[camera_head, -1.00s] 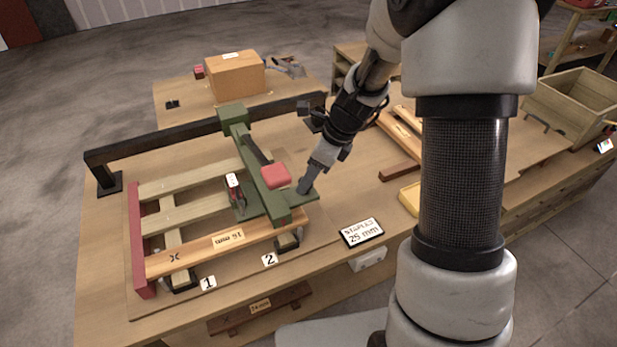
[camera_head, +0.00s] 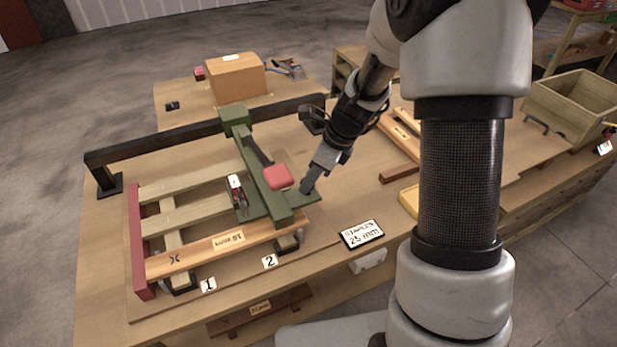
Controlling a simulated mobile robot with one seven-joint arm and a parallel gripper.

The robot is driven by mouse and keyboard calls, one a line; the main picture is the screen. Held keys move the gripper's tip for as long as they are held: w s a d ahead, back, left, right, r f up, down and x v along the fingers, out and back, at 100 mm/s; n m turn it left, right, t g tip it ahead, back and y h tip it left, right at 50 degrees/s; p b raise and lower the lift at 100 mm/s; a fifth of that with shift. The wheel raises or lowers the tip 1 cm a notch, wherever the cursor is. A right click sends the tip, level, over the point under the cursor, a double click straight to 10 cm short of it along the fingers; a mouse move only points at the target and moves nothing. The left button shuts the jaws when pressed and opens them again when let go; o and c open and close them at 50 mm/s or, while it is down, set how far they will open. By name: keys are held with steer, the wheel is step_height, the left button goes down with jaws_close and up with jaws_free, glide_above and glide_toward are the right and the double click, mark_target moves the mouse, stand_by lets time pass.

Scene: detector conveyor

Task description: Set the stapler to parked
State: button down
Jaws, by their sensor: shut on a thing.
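The stapler is a green carriage (camera_head: 263,184) with a red pad (camera_head: 277,177) on top. It spans the wooden frame (camera_head: 195,248), from the black rail (camera_head: 150,144) at the back to the frame's front board. It stands near the frame's right end, close to the label 2 (camera_head: 270,261). My gripper (camera_head: 306,188) is shut at the right side of the carriage, on what seems to be a handle on its green side plate. The fingers hide most of that handle.
Label 1 (camera_head: 208,284) marks the frame's left part. A staples sign reading 25 mm (camera_head: 362,234) lies right of the frame. A cardboard box (camera_head: 237,76) stands behind the rail.

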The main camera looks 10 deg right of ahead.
steer(key=w+d+p, duration=0.1)
steer(key=w+d, duration=0.1)
steer(key=d, duration=0.7)
steer(key=w+d+p, duration=0.1)
steer(key=w+d, duration=0.2)
steer(key=d, duration=0.6)
steer(key=shift+w+d, duration=0.15)
steer(key=shift+d, duration=0.05)
steer(key=shift+r, duration=0.1)
steer(key=c, duration=1.4)
jaws_free()
steer(key=shift+d, duration=0.1)
steer(key=shift+o, duration=0.2)
steer(key=p+v, duration=0.1)
steer(key=v, duration=1.6)
steer(key=shift+s, duration=0.2)
